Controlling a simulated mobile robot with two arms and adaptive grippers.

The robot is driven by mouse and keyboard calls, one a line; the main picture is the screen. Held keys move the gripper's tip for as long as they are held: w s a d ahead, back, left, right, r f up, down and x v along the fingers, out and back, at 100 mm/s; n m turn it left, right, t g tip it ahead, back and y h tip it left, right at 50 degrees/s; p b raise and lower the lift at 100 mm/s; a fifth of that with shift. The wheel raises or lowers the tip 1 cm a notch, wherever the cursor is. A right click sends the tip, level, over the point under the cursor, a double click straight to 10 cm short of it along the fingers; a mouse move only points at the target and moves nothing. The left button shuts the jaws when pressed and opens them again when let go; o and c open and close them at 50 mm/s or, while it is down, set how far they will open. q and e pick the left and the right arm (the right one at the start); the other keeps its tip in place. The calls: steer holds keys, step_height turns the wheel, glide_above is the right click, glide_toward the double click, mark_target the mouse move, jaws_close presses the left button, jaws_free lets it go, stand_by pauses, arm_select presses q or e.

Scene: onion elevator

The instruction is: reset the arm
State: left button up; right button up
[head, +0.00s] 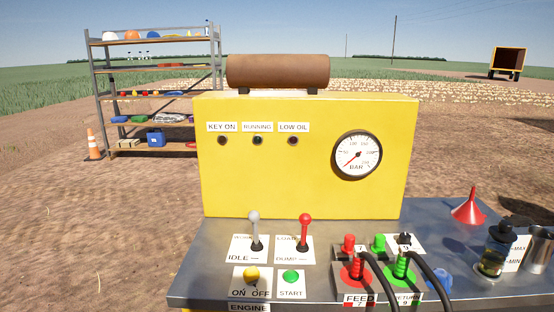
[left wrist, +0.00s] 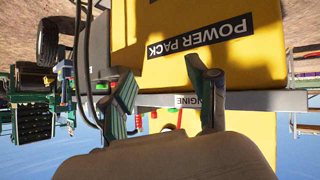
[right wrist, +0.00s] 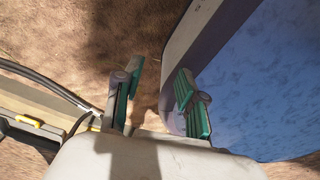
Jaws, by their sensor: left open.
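Neither of my grippers shows in the head view. In the left wrist view my left gripper (left wrist: 162,72) is open and empty, with its two fingers apart in front of the yellow power pack (left wrist: 220,60). The power pack's console also shows in the head view (head: 300,180). In the right wrist view my right gripper (right wrist: 161,72) has its fingers apart with nothing between them. Bare soil (right wrist: 110,35) shows beyond it, and a large blue surface with a pale rim (right wrist: 255,80) lies to its right.
A shelf rack (head: 155,67) and a cone (head: 93,145) stand behind left.

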arm_select(q)
steer(key=s+a+f+n+g+y, duration=0.1)
steer(key=s+a+f+g+y, duration=0.25)
steer(key=s, duration=0.35)
steer(key=s+a+f+n+g+y, duration=0.25)
steer(key=s+a+f, duration=0.25)
steer(key=s, duration=0.3)
step_height(320, 180, down, 22)
steer(key=s+p, duration=0.1)
steer(key=p, duration=0.2)
steer(key=s+a+f+m+g+p, duration=0.1)
steer(key=s+a+f+p, duration=0.1)
steer(key=s+f, duration=1.1)
steer(key=s+p, duration=0.1)
steer(key=s, duration=0.2)
steer(key=shift+s+a+g+y, duration=0.2)
steer(key=shift+s+g+y, duration=0.1)
arm_select(e)
steer(key=r, duration=0.6)
steer(key=shift+a, duration=0.25)
steer(key=shift+a, duration=0.1)
